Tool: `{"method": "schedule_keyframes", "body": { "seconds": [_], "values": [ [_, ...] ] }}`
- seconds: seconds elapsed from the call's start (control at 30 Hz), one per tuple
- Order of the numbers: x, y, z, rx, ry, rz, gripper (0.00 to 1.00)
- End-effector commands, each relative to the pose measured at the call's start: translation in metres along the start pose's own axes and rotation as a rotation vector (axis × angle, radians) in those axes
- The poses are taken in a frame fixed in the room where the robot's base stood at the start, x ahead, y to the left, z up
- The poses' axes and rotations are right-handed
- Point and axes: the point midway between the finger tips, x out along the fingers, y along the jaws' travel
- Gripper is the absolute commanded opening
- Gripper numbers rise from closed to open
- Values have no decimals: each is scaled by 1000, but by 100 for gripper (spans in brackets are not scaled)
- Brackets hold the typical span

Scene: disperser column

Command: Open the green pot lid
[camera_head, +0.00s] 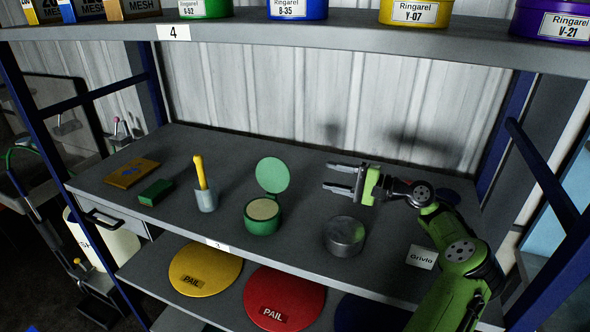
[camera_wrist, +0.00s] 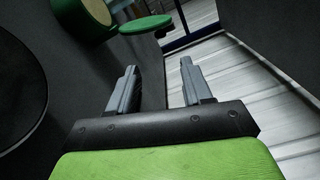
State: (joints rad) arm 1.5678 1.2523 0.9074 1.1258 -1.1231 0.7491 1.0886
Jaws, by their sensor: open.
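The green pot (camera_head: 262,217) stands on the middle shelf in the head view. Its round green lid (camera_head: 273,174) stands raised at the pot's back edge, and the pale contents show. In the wrist view the pot (camera_wrist: 84,18) is at the top left, with the lid (camera_wrist: 146,24) out to its right. My gripper (camera_head: 330,176) is to the right of the lid, apart from it, with its fingers pointing left. The fingers (camera_wrist: 158,85) are spread with nothing between them.
A grey metal tin (camera_head: 344,236) stands right of the pot, in front of my gripper. To the left are a cup (camera_head: 206,198) with a yellow-handled tool, a green block (camera_head: 156,192) and a yellow-brown flat piece (camera_head: 132,173). An upper shelf (camera_head: 300,38) with several cans overhangs.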

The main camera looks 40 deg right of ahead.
Motion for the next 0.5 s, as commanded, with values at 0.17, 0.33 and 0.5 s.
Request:
{"method": "schedule_keyframes", "body": {
  "seconds": [0.17,0.33,0.5],
  "values": [
    [46,-2,1,0,-3,6,50],
    [89,-2,2,-1,-3,6,50],
    [123,-2,1,-2,-1,5,50]
  ]
}}
